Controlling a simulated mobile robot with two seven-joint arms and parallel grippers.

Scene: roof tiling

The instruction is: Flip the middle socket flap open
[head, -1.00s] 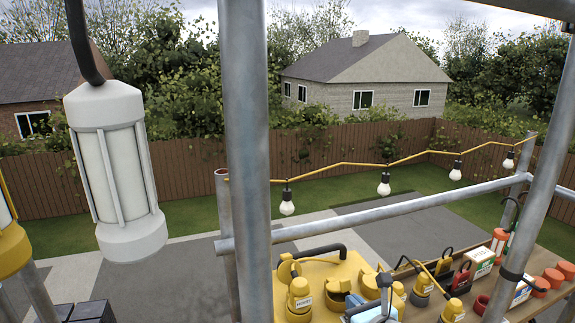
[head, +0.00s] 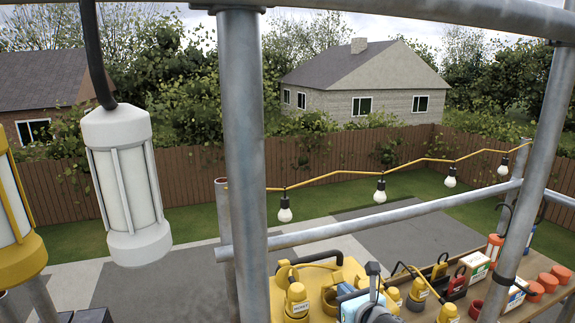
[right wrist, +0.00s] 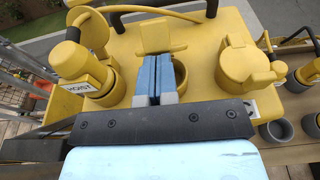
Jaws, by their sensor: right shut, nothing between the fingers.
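The yellow socket box (head: 322,258) stands on the bench at the bottom of the head view, and its top shows in the right wrist view (right wrist: 205,25). The middle socket flap (right wrist: 165,38) stands raised at the back of its socket. Part of the round socket opening (right wrist: 181,76) shows beside my fingers. My right gripper (right wrist: 154,68) is shut and empty, its blue fingers over the left part of the middle socket and just in front of the flap. I cannot tell whether they touch it. It also shows in the head view (head: 347,291). My left gripper is out of view.
A yellow plug labelled HOIST (right wrist: 80,68) sits in the left socket. The right socket's lid (right wrist: 245,65) is down. Scaffold poles (head: 245,160) cross in front. A white lamp (head: 128,190) hangs at left. Plugs and orange cups (head: 535,288) crowd the bench at right.

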